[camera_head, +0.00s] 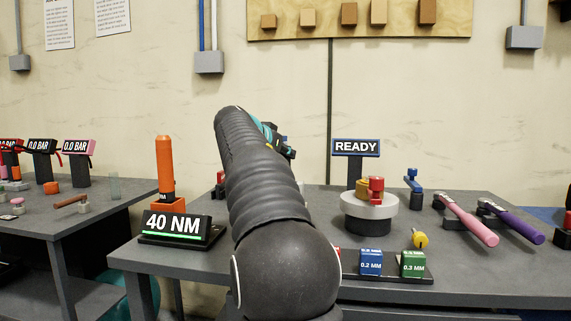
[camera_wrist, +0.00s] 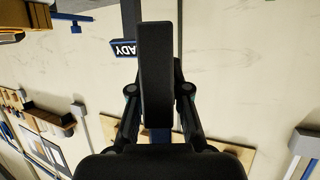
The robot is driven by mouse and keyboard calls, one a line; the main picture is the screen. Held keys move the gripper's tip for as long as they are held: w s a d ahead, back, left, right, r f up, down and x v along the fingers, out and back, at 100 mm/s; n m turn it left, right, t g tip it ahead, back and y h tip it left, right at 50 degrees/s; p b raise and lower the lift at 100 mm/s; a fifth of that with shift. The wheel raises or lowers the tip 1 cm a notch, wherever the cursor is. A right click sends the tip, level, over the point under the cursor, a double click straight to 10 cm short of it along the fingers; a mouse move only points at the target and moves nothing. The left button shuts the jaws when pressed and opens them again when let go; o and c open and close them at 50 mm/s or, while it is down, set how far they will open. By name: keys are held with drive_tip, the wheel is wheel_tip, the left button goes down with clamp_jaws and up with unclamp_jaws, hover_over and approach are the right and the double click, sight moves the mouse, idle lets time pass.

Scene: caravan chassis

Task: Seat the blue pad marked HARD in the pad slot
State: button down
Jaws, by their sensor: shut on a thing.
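My gripper (camera_wrist: 158,90) is shut on a dark, bar-shaped thing (camera_wrist: 154,55), which stands upright between the two black fingers in the wrist view. No blue face or HARD mark shows on it, so I cannot tell whether it is the blue pad. In the head view my gripper (camera_head: 286,150) is mostly hidden behind my arm, above the back of the bench. A light grey disc (camera_head: 354,207) on a dark base carries a red block (camera_head: 376,190) and a gold piece (camera_head: 361,188). I cannot make out the pad slot.
A READY sign (camera_head: 356,148) stands behind the disc. A 40 NM display (camera_head: 174,226) and an orange tool (camera_head: 165,172) are at left. Blue (camera_head: 371,262) and green (camera_head: 413,264) gauge blocks sit in front; pink (camera_head: 468,220) and purple (camera_head: 515,223) handles lie at right.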

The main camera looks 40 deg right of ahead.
drive_tip(key=shift+f, duration=1.3)
drive_tip(key=shift+f+b, duration=0.25)
drive_tip(key=shift+b, duration=0.25)
drive_tip(key=c, duration=1.1)
unclamp_jaws()
drive_tip(key=shift+c, duration=0.2)
drive_tip(key=shift+r, duration=0.1)
drive_tip(key=v, duration=1.4)
drive_tip(key=shift+w, duration=0.35)
drive_tip(key=shift+a, duration=0.1)
